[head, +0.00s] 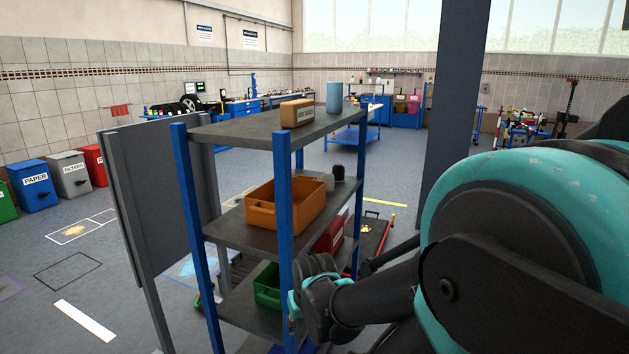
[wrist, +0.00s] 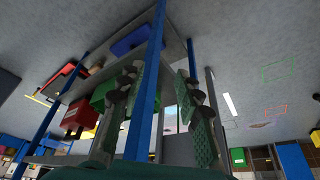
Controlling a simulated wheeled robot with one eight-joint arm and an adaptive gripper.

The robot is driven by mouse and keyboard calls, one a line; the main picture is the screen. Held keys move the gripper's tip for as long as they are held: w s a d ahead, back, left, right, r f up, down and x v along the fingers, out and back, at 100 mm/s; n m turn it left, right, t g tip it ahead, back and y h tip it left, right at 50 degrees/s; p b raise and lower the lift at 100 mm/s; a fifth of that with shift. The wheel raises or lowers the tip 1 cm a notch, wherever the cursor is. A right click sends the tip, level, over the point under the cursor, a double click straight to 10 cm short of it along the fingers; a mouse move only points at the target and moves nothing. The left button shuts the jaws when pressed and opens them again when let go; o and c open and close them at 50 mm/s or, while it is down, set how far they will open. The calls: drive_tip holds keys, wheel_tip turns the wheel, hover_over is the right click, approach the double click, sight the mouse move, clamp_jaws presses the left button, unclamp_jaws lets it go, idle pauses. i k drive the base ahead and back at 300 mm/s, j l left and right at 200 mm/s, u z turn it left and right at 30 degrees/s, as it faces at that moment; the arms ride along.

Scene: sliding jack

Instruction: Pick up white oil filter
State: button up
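A small whitish cylinder (head: 328,182), which may be the white oil filter, stands on the middle shelf beside a black cylinder (head: 339,172), behind the orange bin. My gripper (head: 303,292) is low at the shelf's near post, below and in front of the middle shelf. In the wrist view my gripper (wrist: 165,100) has its two green-padded fingers spread apart. A blue shelf post (wrist: 146,90) shows between them; I cannot tell its distance. No filter shows between the fingers, and I cannot make one out in the wrist view.
The shelf rack has blue posts (head: 284,200) and a grey top (head: 240,127) bearing a brown box (head: 297,112) and a light-blue cylinder (head: 334,97). An orange bin (head: 285,205) fills much of the middle shelf. Green (head: 267,287) and red (head: 328,236) bins sit lower. A grey panel (head: 155,200) stands left.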

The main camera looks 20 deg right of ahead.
sight(328, 177)
drive_tip(key=i+l+u, duration=0.1)
drive_tip(key=l, duration=0.35)
drive_tip(key=i+l, duration=0.15)
drive_tip(key=l, duration=0.35)
drive_tip(key=i+l+u, duration=0.15)
drive_tip(key=l, duration=0.8)
drive_tip(key=i+l+u, duration=0.15)
drive_tip(key=l, duration=0.35)
